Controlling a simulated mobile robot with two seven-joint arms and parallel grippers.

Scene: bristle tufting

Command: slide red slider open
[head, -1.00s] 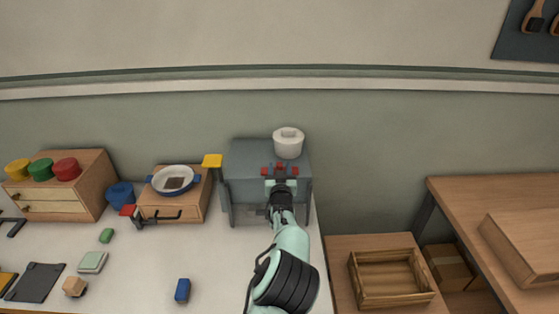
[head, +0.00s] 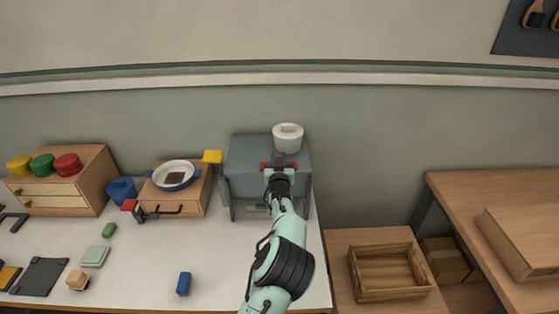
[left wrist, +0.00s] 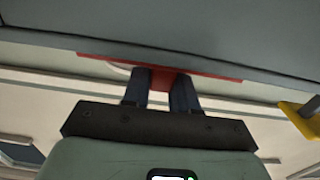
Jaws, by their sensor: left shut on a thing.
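The red slider (head: 293,165) is a thin red bar at the top front of a grey box-shaped cabinet (head: 241,153). Its two ends show on either side of my left gripper (head: 279,160) in the head view, and the gripper hides its middle. In the left wrist view the red slider (left wrist: 215,75) runs across under the grey body. There my left gripper (left wrist: 164,82) is shut on the slider's red middle part, with one dark finger on each side. My right gripper is in neither view.
A white pot (head: 287,136) stands on the cabinet, just behind the gripper. A yellow plate-like piece (head: 212,156) sticks up at the cabinet's left. A wooden box with a pan (head: 174,175) stands further left.

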